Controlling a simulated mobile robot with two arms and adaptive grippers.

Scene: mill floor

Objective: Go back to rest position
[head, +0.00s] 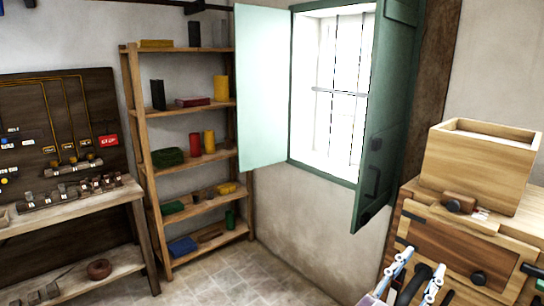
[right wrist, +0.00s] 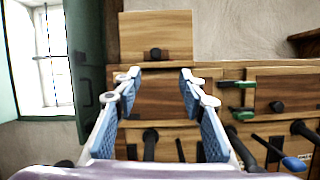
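My right gripper (head: 416,276) shows at the bottom right of the head view, in front of a wooden cabinet. In the right wrist view, its two blue-padded fingers (right wrist: 160,85) stand wide apart with nothing between them. It is open and empty, facing the cabinet's drawer fronts (right wrist: 160,95). My left gripper is in neither view.
The wooden cabinet (head: 450,240) with dark knobs and a box (head: 475,170) on top stands at the right. Green window shutters (head: 385,100) stand open beside it. A shelf (head: 190,110) and a workbench (head: 60,215) are at the left. The tiled floor (head: 245,280) between is clear.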

